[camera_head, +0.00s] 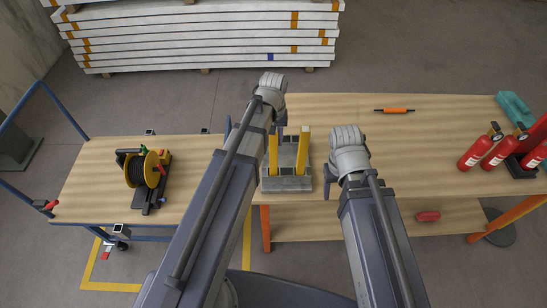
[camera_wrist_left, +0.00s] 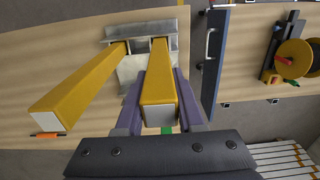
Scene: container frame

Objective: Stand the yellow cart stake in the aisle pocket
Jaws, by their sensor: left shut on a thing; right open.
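Two yellow stakes stand upright side by side in a grey metal stand (camera_head: 287,184) near the left end of the wooden bench. My left gripper (camera_wrist_left: 160,105) is shut on the left stake (camera_head: 273,155); its purple fingers press both sides of this stake (camera_wrist_left: 158,85) in the left wrist view. The lower end is at the stand; I cannot tell whether it is lifted. The other stake (camera_head: 304,147) stands free beside it. The cart's near edge has a small square pocket (camera_head: 121,229).
The blue-framed cart (camera_head: 85,205) carries a cable reel (camera_head: 142,170). More pockets (camera_head: 150,131) show at its far edge. The bench (camera_head: 400,150) holds an orange tool (camera_head: 394,111) and red extinguishers (camera_head: 500,152) at right. White stacked planks (camera_head: 200,40) lie behind.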

